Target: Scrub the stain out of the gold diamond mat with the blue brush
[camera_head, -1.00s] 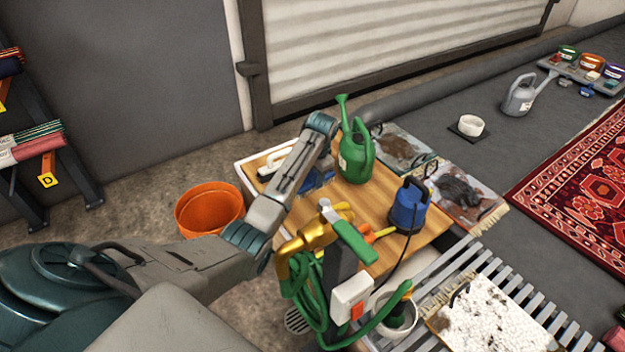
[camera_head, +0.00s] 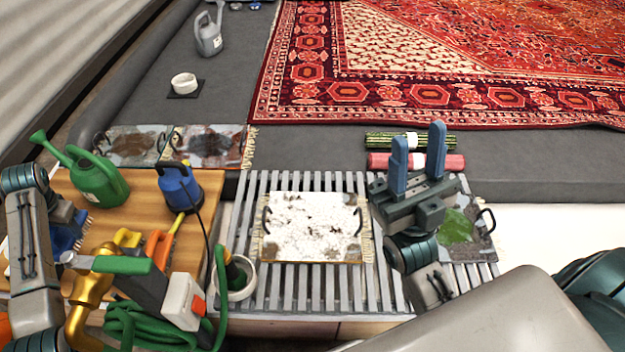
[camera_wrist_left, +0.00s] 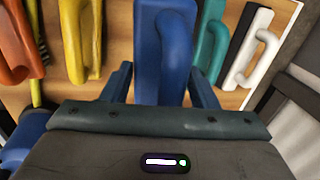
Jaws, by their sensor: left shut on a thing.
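My left gripper (camera_wrist_left: 163,85) is shut on the handle of the blue brush (camera_wrist_left: 165,45), low over the wooden bench. In the head view, the blue brush (camera_head: 66,240) shows only partly beside my left arm at the left edge. A mat covered in white foam (camera_head: 310,228), with grey-brown patches and black side handles, lies on the slatted rack (camera_head: 255,290). I cannot make out a gold diamond pattern on it. My right gripper (camera_head: 418,162) is open and empty, above a mat with a green blotch (camera_head: 457,226) at the rack's right end.
A green watering can (camera_head: 95,178), a blue pump (camera_head: 180,188) and a brass tap with green hose (camera_head: 90,290) crowd the bench side. Two stained mats (camera_head: 130,146) (camera_head: 208,146) lie behind. Rolled mats (camera_head: 415,162) lie behind the rack. Other brushes (camera_wrist_left: 210,45) flank the blue one.

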